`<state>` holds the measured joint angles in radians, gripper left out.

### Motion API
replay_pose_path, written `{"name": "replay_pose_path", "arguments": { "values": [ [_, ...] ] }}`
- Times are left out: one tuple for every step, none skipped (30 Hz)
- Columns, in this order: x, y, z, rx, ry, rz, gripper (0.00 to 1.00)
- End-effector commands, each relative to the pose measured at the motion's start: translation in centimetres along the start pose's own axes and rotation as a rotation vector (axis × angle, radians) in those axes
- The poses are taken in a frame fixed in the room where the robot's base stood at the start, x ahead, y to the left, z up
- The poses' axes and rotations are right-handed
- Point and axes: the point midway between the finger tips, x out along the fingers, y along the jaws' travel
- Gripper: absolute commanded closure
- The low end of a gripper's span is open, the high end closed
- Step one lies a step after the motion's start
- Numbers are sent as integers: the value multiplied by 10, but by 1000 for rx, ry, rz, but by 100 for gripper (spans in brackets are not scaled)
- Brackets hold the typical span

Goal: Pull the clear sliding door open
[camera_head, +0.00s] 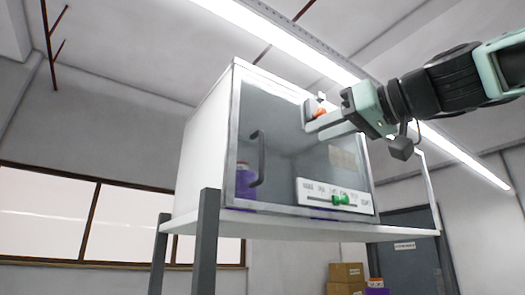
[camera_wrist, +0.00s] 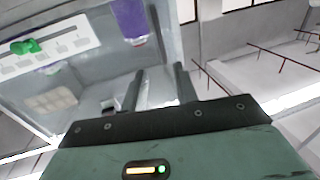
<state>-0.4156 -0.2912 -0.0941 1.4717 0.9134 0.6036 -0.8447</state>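The clear sliding door (camera_head: 285,135) is the front of a white cabinet (camera_head: 205,140). A dark upright bow-shaped handle (camera_head: 258,158) is on its left part. The door looks closed, with no clear gap seen. My gripper (camera_head: 311,117) is in front of the door's upper right part, to the right of and above the handle and apart from it. In the wrist view its two dark fingers (camera_wrist: 159,80) stand apart with nothing held between them. I cannot make out the handle in the wrist view.
A white panel with a green slider knob (camera_head: 340,199) is at the lower right of the cabinet. A purple item (camera_head: 245,183) shows through the door at the left. The cabinet stands on a white shelf (camera_head: 300,229) with grey posts. Cardboard boxes (camera_head: 346,272) are behind, lower down.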

Motion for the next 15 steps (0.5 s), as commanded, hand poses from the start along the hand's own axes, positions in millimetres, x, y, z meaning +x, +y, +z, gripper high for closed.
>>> {"name": "replay_pose_path", "arguments": {
  "values": [
    [6,-1,-6,2,-3,-3,71],
    [10,-1,-6,3,-4,-3,71],
    [15,-1,-6,3,-5,-2,71],
    [18,-2,-6,2,-6,-2,71],
    [25,-1,-4,3,-7,-1,71],
    [34,-1,-3,2,-7,-1,71],
    [41,0,-2,2,-7,-1,71],
    [47,0,-3,3,-7,0,71],
    [55,0,-2,3,-7,-1,71],
    [62,-1,-3,2,-6,-1,71],
    [68,0,-3,2,-7,0,71],
    [76,-1,-2,3,-7,-1,71],
    [82,0,-2,3,-7,0,71],
    [89,0,-2,2,-7,0,71],
    [97,-1,-2,3,-7,-1,71]
  ]
}}
